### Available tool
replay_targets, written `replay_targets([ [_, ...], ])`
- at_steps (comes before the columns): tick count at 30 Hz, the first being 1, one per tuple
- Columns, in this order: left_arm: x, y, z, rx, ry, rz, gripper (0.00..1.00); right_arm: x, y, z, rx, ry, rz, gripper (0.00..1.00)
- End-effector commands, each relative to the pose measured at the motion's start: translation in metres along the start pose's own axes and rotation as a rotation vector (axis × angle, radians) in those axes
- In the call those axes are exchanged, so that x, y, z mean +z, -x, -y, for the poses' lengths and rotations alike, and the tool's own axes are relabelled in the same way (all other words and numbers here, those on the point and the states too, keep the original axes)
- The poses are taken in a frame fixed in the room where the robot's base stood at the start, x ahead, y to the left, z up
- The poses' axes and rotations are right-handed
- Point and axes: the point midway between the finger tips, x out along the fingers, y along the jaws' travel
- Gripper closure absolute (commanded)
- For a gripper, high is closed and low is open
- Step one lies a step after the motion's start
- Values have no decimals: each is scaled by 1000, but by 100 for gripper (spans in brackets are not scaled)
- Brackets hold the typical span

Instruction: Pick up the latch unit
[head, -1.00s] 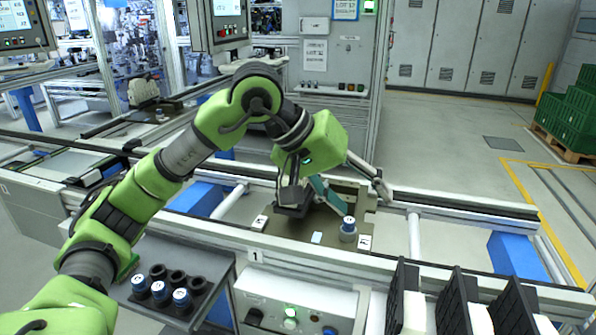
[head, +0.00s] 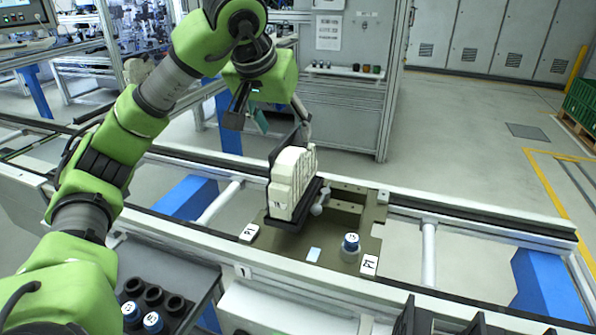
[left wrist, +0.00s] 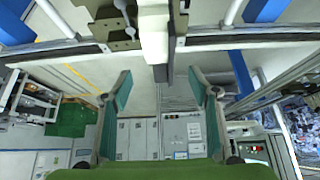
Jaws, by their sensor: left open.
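A cream block (head: 292,183) with a black base and black back plate, which I take to be the latch unit, stands upright on the brown pallet plate (head: 268,238) in the head view. My left gripper (head: 268,122) is above and behind it, open and empty. The fingers look apart from the block, though the head view leaves the exact gap unclear. In the left wrist view the two fingers of my left gripper (left wrist: 160,105) are spread wide with nothing between them. My right gripper is not in view.
A blue-capped cylinder (head: 351,243) stands on the pallet plate, right of the block. Conveyor rails (head: 480,222) run along both sides. A dark tray (head: 200,300) with capped cylinders and empty cups is at lower left. Black upright parts edge in at the bottom right.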

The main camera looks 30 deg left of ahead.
Motion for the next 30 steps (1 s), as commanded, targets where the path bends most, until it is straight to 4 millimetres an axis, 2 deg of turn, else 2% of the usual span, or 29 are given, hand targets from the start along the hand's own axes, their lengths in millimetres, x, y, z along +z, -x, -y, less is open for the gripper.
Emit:
replay_targets([
  [1,2,-12,1,-3,0,6,45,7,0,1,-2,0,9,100],
  [6,2,-45,1,-2,2,5,45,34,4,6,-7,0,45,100],
  [9,1,-59,0,0,2,4,45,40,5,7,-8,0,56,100],
  [13,0,-68,0,0,1,0,45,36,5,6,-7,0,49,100],
  [16,1,-75,0,0,0,3,45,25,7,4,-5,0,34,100],
  [20,2,-93,-1,0,0,5,45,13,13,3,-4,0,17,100],
  [24,3,-113,-1,1,2,4,45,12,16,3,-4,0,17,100],
  [30,2,-121,-1,1,0,0,45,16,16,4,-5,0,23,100],
])
